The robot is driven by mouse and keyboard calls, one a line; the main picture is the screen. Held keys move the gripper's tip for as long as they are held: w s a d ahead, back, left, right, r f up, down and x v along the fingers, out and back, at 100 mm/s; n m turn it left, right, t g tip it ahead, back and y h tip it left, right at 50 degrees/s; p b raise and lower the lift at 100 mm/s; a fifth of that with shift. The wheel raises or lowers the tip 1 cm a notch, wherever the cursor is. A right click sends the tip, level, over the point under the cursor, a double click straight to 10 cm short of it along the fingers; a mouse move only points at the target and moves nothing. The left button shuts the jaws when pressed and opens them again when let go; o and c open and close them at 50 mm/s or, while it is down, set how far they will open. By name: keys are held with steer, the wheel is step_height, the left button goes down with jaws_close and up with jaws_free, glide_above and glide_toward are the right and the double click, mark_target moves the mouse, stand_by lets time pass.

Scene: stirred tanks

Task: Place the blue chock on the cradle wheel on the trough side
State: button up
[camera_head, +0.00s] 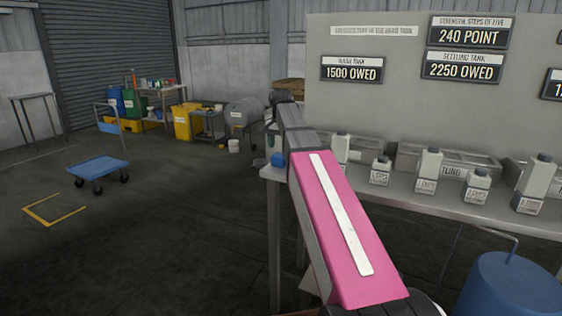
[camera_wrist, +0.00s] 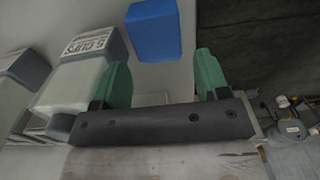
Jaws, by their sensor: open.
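The blue chock (camera_head: 278,160) sits at the left end of the grey bench. It also shows in the wrist view (camera_wrist: 153,30) as a plain blue block on the pale surface, just beyond my fingertips. My gripper (camera_wrist: 162,62) is open with two green fingers, and nothing is between them. In the head view my pink arm hides most of the gripper. A grey drum (camera_head: 242,113) lies on its side at the back. I cannot make out a cradle wheel or its trough side clearly.
White bottles with grey caps (camera_head: 429,170) stand along the bench; one labelled bottle (camera_wrist: 82,75) is close beside my left finger. A blue cart (camera_head: 97,167) and a yellow bin (camera_head: 187,122) stand left. A blue barrel (camera_head: 511,285) is at front right. Floor left of the bench is mostly clear.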

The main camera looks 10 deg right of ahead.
mark_target(281, 154)
step_height(281, 154, down, 5)
steer(key=shift+s, duration=0.1)
steer(key=c, duration=0.8)
steer(key=shift+r, duration=0.1)
steer(key=shift+c, duration=0.2)
